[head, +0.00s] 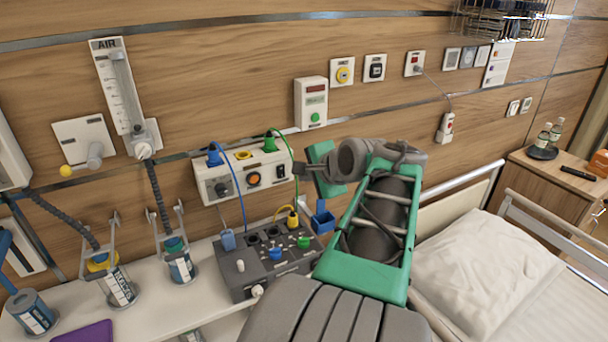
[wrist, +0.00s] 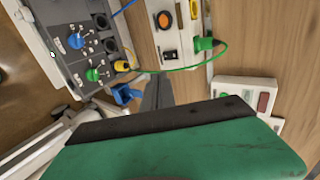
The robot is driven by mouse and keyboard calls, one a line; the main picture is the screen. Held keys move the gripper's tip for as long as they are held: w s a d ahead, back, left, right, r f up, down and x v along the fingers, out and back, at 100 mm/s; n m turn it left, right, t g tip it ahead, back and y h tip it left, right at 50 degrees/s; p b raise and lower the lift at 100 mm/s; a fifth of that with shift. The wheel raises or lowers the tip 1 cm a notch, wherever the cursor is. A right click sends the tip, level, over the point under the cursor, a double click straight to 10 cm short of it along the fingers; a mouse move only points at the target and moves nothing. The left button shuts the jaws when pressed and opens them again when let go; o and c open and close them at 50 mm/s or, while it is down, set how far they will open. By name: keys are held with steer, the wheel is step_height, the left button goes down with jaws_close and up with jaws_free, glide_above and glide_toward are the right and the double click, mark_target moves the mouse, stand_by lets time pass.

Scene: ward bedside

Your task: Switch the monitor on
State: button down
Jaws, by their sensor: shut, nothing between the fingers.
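No screen labelled as a monitor can be made out. A white wall panel (head: 214,190) carries a dial, an orange round button (head: 253,179) and a black rocker switch (head: 281,171) at its right end. In the wrist view the rocker (wrist: 168,55) shows just beyond my fingertips, and the orange button (wrist: 164,20) lies farther off. My gripper (head: 300,168) is shut and empty, just right of the rocker; contact cannot be told. It also shows in the wrist view (wrist: 157,82). A white wall box (head: 311,101) has a dark red display and a green button.
A dark grey box (head: 238,284) with knobs and sockets stands on the shelf below the panel. Blue, green and yellow cables (head: 288,150) run near my gripper. Bottles stand left, the bed (head: 480,270) right. A flowmeter (head: 120,85) hangs on the wall.

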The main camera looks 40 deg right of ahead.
steer(key=w+a+f+n+g+y, duration=0.15)
steer(key=a+f+n, duration=0.3)
steer(key=a, duration=0.55)
steer(key=a+f+n+g+y, duration=0.15)
steer(key=a+f+n, duration=0.35)
steer(key=a, duration=0.5)
steer(key=s+a+f+n+g, duration=0.4)
steer(key=s+a+f+n, duration=0.1)
steer(key=s+a+n, duration=0.4)
steer(key=a+n, duration=0.2)
steer(key=a, duration=0.1)
steer(key=shift+s+f+n, duration=0.15)
steer(key=shift+n, duration=0.2)
